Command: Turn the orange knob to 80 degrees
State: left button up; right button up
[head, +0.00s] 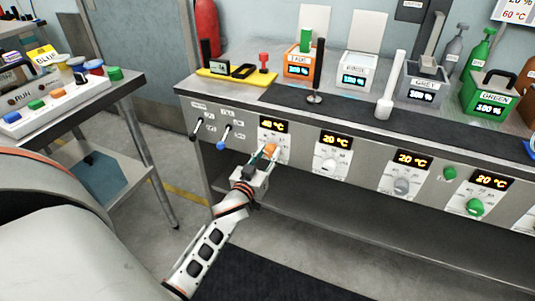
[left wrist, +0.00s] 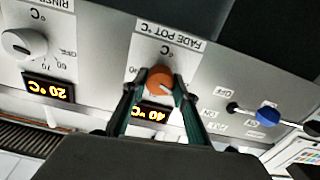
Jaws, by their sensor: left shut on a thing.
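In the head view the orange knob (head: 270,149) is partly hidden by my left gripper (head: 266,158). The display above it (head: 273,125) reads 40 °C. My right gripper is not in view.
A white knob (head: 329,166), a grey knob (head: 402,186) and a green knob (head: 475,207) sit to the right, each with a 20 °C display. A blue-tipped lever (head: 221,145) sticks out just left. Pots stand on the bench top.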

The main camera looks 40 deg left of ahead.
pick_arm(q)
jog(key=m, duration=0.2)
jog(key=shift+r+m, duration=0.15)
jog(key=shift+m, duration=0.25)
jog(key=m, duration=0.2)
jog(key=shift+m+p, duration=0.3)
jog(key=m, duration=0.5)
jog(key=shift+m, duration=0.3)
jog(key=m, duration=1)
jog(key=shift+b, duration=0.35)
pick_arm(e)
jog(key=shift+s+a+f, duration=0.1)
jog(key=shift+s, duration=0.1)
pick_arm(q)
jog(key=shift+m, duration=0.5)
jog(key=o, duration=1.1)
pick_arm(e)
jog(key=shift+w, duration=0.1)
